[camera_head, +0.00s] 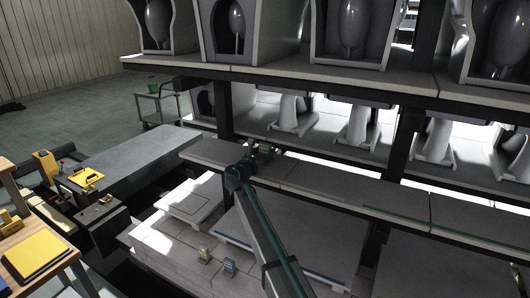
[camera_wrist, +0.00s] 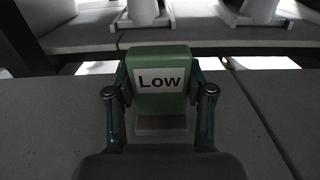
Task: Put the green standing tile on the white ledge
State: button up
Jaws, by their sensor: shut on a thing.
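The green tile (camera_wrist: 160,57) with a white "Low" label stands upright between the two fingers of my gripper (camera_wrist: 158,78) in the wrist view. The gripper is shut on its sides. A paler block or foot (camera_wrist: 161,127) shows below the tile; I cannot tell whether it touches the grey surface. In the head view my gripper (camera_head: 261,152) is at the front of the middle grey shelf (camera_head: 320,183), and the tile is too small to make out clearly. A pale, low slab (camera_head: 192,202) lies below to the left; I cannot tell whether it is the white ledge.
Several pale ware pieces stand on the shelf behind, with dark posts (camera_head: 409,140) between shelves. A small yellowish block (camera_head: 204,254) and a blue block (camera_head: 230,266) stand on the lower deck.

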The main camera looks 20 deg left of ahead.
jog(key=o, duration=1.3)
jog(key=s+b, duration=0.1)
jog(key=s, duration=0.2)
jog(key=s+a+b, duration=0.1)
jog(key=s, duration=0.3)
jog(key=s+a+b, duration=0.1)
jog(key=s, duration=0.2)
jog(key=shift+s, duration=0.4)
jog(key=shift+s+a+r, duration=0.1)
jog(key=shift+s+a, duration=0.05)
jog(key=shift+s, duration=0.35)
